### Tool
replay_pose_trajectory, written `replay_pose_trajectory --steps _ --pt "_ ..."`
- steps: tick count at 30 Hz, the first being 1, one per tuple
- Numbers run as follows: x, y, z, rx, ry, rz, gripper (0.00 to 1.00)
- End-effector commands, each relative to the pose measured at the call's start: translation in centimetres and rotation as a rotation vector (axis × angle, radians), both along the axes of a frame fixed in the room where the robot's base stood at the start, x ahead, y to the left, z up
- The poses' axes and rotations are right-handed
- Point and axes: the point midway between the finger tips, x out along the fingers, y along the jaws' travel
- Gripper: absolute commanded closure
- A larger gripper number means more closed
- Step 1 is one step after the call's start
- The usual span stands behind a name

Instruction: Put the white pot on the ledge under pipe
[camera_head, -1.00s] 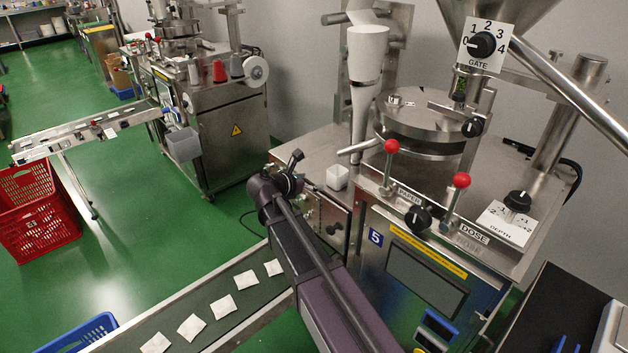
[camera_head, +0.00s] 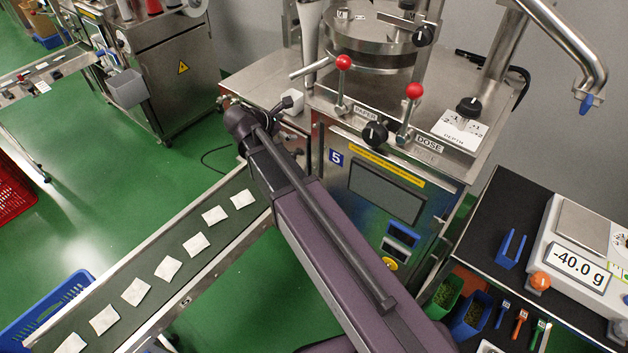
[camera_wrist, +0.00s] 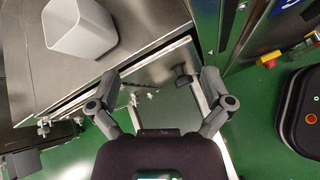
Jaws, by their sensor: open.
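The white pot (camera_head: 295,97) stands on the steel top (camera_head: 262,88) left of the packing machine, partly hidden by my wrist in the head view. In the wrist view the pot (camera_wrist: 80,30) looks like an open, rounded square cup near the steel top's edge. My gripper (camera_wrist: 160,88) is open and empty, its fingers spread over the gap beside that top. The pot lies up and left of the fingers, not between them. A bent steel pipe (camera_head: 590,58) with a blue tip hangs at the upper right. I cannot tell which surface is the ledge under it.
Red-knobbed levers (camera_head: 344,63) and a dial (camera_head: 374,134) stick out near my arm. A conveyor (camera_head: 215,240) with several teabags runs at lower left. A dark table at right holds a scale (camera_head: 590,225) reading -40.0 g and small bins.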

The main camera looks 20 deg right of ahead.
Motion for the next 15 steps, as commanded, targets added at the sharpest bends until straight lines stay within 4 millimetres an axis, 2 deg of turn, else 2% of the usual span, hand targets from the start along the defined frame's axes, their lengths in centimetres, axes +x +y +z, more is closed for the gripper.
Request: replay_pose_trajectory --steps 1,6,15 --pt "-1.4 -1.1 -0.7 0.071 -0.026 -0.068 0.0" --pt "-5.1 -3.2 -3.1 0.326 -0.121 -0.337 0.0" --pt "-11.6 -4.8 -6.2 0.701 -0.25 -0.875 0.0"
